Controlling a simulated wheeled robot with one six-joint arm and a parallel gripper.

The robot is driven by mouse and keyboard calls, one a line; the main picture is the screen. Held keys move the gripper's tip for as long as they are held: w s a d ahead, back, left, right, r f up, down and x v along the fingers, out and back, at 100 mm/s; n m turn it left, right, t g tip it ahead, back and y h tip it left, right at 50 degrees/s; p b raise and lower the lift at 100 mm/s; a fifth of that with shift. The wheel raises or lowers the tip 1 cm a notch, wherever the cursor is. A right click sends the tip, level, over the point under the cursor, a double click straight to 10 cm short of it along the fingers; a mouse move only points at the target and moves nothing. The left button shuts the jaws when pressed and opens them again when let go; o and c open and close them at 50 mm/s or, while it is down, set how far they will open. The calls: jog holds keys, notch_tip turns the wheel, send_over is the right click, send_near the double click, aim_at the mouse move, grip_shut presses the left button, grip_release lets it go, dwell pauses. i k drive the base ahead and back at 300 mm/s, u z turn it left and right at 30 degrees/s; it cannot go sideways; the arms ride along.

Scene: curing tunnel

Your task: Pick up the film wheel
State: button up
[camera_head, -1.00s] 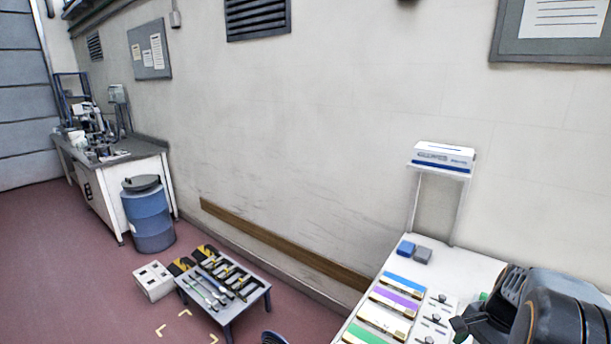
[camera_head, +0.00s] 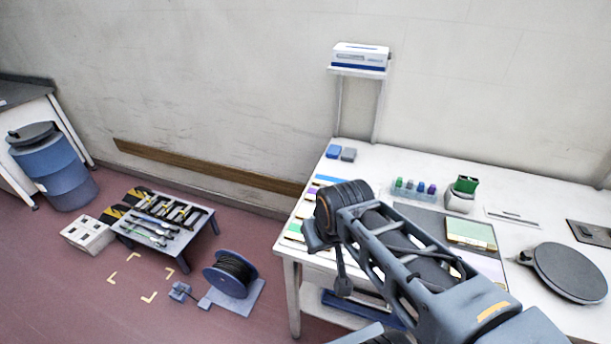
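I cannot make out the film wheel for certain; no small wheel is clear on the white worktable (camera_head: 400,168). Several colored panels lie at the table's left end, partly hidden behind my arm. A rack of small bottles (camera_head: 413,188) and a pale cup with a green top (camera_head: 461,195) stand further right. My arm reaches in from the lower right over the table's front, and its dark joint covers part of the tabletop. I cannot make out my gripper's fingertips or anything held.
A blue cable reel (camera_head: 231,273) stands on the floor left of the table. A low tool bench (camera_head: 160,228), a white box (camera_head: 88,236) and a blue drum (camera_head: 55,176) are further left. A round dark disc (camera_head: 568,272) lies on the table at right.

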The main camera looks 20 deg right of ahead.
aim_at(464, 188)
jog(key=k, duration=0.5)
jog(key=z, duration=0.6)
jog(key=i, duration=0.65)
jog(key=z, duration=1.15)
